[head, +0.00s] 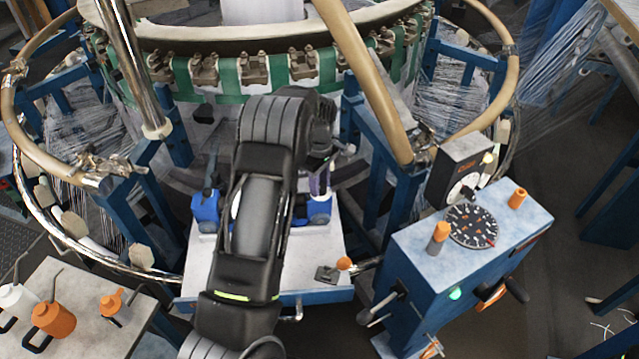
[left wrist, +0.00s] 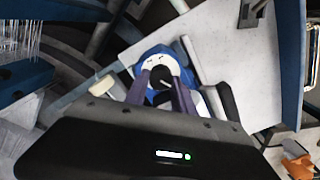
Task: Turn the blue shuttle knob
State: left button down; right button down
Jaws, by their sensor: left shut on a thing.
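The blue shuttle (head: 206,208) sits on a pale grey plate at the front of the loom, and its middle is hidden behind my left arm in the head view. In the left wrist view the shuttle (left wrist: 146,55) carries a white round dial (left wrist: 157,60) with a dark knob (left wrist: 160,74) on it. My left gripper (left wrist: 162,84) has its two fingers on either side of this knob, shut on it. In the head view the fingers of this gripper (head: 318,187) show only partly, by the shuttle's right end. My right gripper is in neither view.
A blue control box (head: 465,270) with a black dial (head: 472,226) and orange knobs stands at the right. An orange-tipped lever (head: 343,264) is on the plate's right side. A small table (head: 75,320) with orange and white containers stands at bottom left. Loom posts flank the plate.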

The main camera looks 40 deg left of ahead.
pick_arm(q)
jog(key=shift+f+m+b, duration=0.1)
jog(key=shift+m+b, duration=1.1)
jog(key=shift+m, duration=0.2)
jog(key=m+b, duration=0.2)
jog(key=m, duration=0.2)
jog(key=shift+w, duration=0.15)
jog(key=m+b, duration=0.2)
jog(key=m, duration=0.2)
jog(key=shift+d+m, duration=0.1)
jog(key=shift+m, duration=0.3)
jog(key=shift+m+b, duration=0.5)
jog(key=shift+m, duration=1.5)
jog(key=c, duration=1.3)
grip_release()
jog(key=shift+c, duration=0.2)
jog(key=shift+r, duration=0.25)
jog(key=shift+r+b, duration=0.45)
jog(key=shift+r, duration=3.35)
